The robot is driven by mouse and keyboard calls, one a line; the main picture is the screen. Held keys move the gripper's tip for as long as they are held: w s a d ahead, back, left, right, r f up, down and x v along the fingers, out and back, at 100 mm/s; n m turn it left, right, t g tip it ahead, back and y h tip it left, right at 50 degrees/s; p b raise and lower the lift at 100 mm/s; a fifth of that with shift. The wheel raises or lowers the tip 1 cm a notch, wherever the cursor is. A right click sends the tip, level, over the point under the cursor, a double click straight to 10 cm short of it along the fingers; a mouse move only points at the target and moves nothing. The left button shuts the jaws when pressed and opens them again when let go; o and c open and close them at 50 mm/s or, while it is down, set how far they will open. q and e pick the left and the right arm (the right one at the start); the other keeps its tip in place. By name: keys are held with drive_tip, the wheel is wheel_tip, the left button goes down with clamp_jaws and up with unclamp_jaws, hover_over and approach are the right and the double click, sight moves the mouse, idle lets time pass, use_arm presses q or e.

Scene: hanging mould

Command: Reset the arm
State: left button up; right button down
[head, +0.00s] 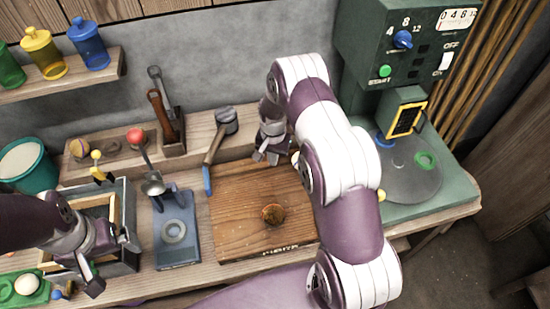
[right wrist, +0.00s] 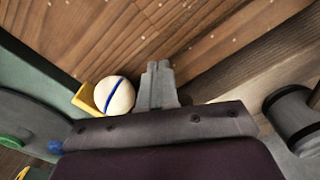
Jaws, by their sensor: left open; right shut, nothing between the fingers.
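My right arm reaches across the middle of the head view. Its gripper (head: 268,156) is above the back edge of the wooden board (head: 240,195). In the right wrist view the fingers of my right gripper (right wrist: 157,80) are together with nothing between them. A white ball with a blue stripe (right wrist: 114,96) sits in a yellow holder (right wrist: 86,98) just left of the fingers, apart from them. My left gripper (head: 110,264) is open and empty at the lower left, over the front right part of a grey open box (head: 130,218).
A hammer (head: 216,148) leans at the board's back left. A blue-grey press stand (head: 178,250) is left of the board. A green machine (head: 385,85) with a round plate (head: 405,175) stands right of my right arm. A shelf (head: 60,80) holds coloured bottles. A teal bucket (head: 35,175) stands far left.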

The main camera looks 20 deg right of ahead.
use_arm(q)
wheel_tip(320, 180, up, 4)
drive_tip(key=shift+f+p, duration=0.2)
drive_tip(key=shift+p, duration=1)
use_arm(e)
wheel_tip(320, 180, up, 5)
drive_tip(key=s+a+r+n, duration=0.4)
drive_tip(key=s+r, duration=0.5)
drive_tip(key=s, duration=0.1)
drive_tip(key=s+a+r+n+t, duration=0.1)
drive_tip(key=s+a+r+n, duration=0.3)
drive_tip(key=s+r, duration=0.6)
drive_tip(key=shift+s+r, duration=0.15)
